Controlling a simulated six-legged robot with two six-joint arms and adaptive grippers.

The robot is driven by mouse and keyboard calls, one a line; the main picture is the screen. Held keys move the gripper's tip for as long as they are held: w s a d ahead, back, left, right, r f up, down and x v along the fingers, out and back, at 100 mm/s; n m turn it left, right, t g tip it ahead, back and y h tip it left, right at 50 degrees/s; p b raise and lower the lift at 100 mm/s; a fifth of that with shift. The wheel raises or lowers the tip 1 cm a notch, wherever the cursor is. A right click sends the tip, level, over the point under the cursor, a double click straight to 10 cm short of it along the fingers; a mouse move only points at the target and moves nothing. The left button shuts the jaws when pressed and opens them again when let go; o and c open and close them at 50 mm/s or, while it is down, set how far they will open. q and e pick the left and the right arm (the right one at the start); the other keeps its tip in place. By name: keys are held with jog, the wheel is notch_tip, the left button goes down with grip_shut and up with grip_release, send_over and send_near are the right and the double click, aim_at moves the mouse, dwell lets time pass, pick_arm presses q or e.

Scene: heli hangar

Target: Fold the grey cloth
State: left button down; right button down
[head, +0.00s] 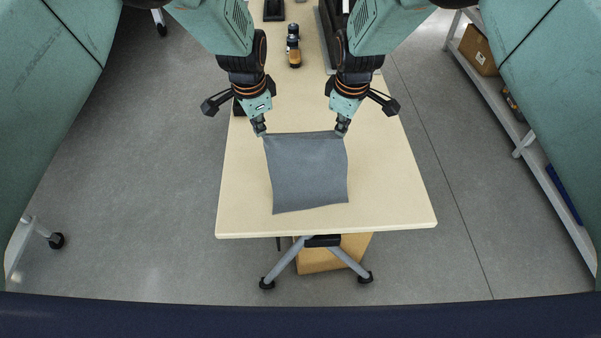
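The grey cloth (307,175) is spread out as a rough square on the near part of the pale wooden table (390,200). No fold shows in it. My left gripper (260,132) is at the cloth's far left corner, and my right gripper (341,132) is at its far right corner. Both point down toward the near side, and their tips meet the cloth's far edge. The fingertips are small and look close together. I cannot tell whether they are closed on the cloth or only touching it.
Small dark bottles (294,52) stand farther back on the table, with a dark tray (273,10) behind them. Bare tabletop lies on both sides of the cloth. A cardboard box (335,254) is under the table, and shelving (500,95) stands at the right.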

pick_arm(q)
jog(key=shift+s+d+r, duration=0.1)
jog(key=shift+s+d, duration=0.05)
jog(key=shift+d, duration=0.1)
pick_arm(e)
jog(key=shift+s+d+r, duration=0.1)
jog(key=shift+s+d, duration=0.05)
jog(key=shift+d, duration=0.1)
